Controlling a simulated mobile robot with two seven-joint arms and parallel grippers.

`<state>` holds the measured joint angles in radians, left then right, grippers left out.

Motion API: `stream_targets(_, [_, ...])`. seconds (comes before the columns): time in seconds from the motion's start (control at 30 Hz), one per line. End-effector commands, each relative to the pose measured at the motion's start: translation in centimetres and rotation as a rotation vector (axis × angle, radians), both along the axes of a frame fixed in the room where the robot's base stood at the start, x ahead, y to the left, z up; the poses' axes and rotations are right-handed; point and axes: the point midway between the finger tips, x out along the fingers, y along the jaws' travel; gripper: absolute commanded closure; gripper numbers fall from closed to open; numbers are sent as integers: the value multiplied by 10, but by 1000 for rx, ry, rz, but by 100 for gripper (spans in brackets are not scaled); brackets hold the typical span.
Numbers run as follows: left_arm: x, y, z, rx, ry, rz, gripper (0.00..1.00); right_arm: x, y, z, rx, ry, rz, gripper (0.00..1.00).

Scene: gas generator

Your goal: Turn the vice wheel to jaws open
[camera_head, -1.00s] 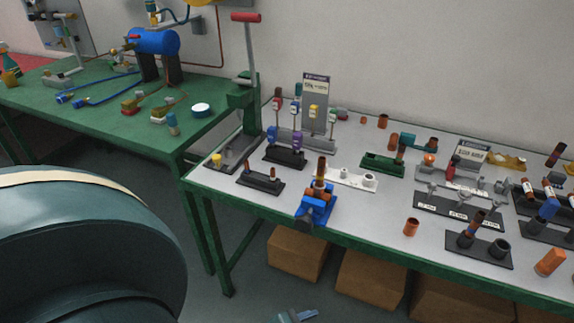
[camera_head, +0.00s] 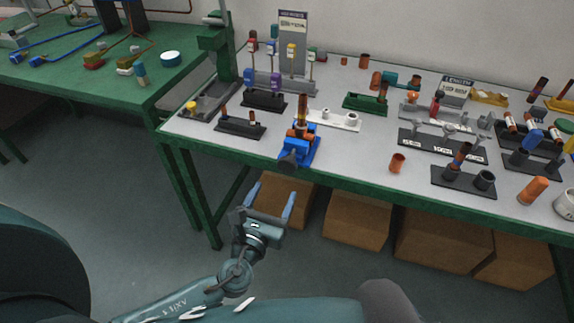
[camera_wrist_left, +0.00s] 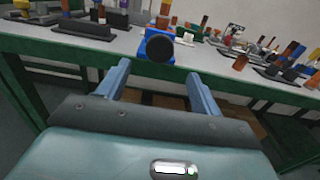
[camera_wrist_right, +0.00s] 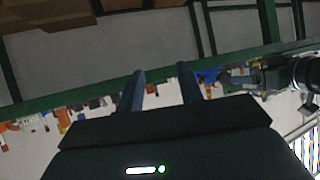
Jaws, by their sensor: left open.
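The blue vice (camera_head: 300,150) stands at the front edge of the grey-topped bench, with an upright copper-coloured pipe (camera_head: 303,110) at its top. Its dark round wheel (camera_head: 288,158) faces out over the edge; in the left wrist view the wheel (camera_wrist_left: 159,46) is a black disc. My left gripper (camera_head: 270,200) is open and empty, below and in front of the wheel, not touching it. In the left wrist view the wheel shows between and beyond its fingertips (camera_wrist_left: 158,70). My right gripper (camera_wrist_right: 160,72) shows only in its own wrist view, fingers apart and empty.
A dark stand with short pipes (camera_head: 241,124) is left of the vice, and a white holder (camera_head: 335,120) is behind it to the right. A copper cup (camera_head: 397,163) stands farther right near the edge. Cardboard boxes (camera_head: 357,218) lie under the bench. The floor in front is clear.

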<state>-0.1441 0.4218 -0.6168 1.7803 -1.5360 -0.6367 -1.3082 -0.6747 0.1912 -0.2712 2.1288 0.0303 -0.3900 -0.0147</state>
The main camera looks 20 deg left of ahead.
Motion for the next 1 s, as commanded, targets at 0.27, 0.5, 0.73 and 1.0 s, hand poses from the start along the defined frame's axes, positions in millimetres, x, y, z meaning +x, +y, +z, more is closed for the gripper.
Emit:
stream_targets(0.27, [61, -2, 2, -3, -2, 2, 35, -1, -4, -5, -9, 18, -9, 64])
stream_targets(0.5, [93, -3, 0, -5, 1, 1, 35, 1, -5, -5, -6, 18, -19, 64])
stream_targets(0.73, [101, -3, 0, -5, 2, 1, 35, 2, -4, -3, -3, 13, -20, 64])
stream_targets(1.0, [101, -3, 0, -5, 2, 1, 42, 2, -3, -2, -1, 12, -18, 64])
